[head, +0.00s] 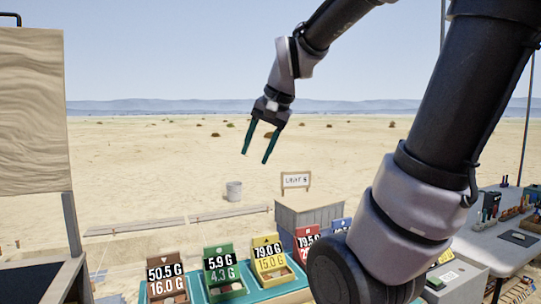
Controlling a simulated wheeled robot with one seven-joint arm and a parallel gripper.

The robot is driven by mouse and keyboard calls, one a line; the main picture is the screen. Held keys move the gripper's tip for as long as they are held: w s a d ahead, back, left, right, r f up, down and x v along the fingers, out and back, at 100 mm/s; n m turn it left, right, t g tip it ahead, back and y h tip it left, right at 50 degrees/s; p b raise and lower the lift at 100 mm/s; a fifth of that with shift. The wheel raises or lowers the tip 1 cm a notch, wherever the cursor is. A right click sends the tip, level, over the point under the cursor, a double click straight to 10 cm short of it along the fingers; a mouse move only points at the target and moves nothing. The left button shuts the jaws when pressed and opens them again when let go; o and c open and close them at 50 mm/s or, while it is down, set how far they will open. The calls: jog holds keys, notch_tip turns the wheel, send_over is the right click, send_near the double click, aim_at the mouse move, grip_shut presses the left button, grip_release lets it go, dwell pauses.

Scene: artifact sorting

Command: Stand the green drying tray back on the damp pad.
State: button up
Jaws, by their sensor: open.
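My gripper (256,156) is open and empty, with its two teal fingers pointing down. It is held in the air, high above the sorting bench and against the sand background. A green tray-like container (224,288) with a raised back panel marked 5.9 G and 4.3 G stands on the bench below and to the left of my gripper. I cannot tell whether it is the green drying tray. I cannot make out a damp pad in this view. My arm hides part of the right side.
A brown container (167,297), a yellow one (280,277) and a red one (308,258) stand in the row, with a blue panel (341,224) behind. A wooden board (32,115) rises at left. A table (500,245) with small items is at right.

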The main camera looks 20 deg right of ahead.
jog(key=s+n+t, duration=0.1)
jog(key=s+n, duration=0.2)
jog(key=s, duration=0.4)
jog(key=shift+s+d+f+t, duration=0.15)
jog(key=shift+s+d+t, duration=0.05)
jog(key=shift+t, duration=0.2)
dwell(0.8)
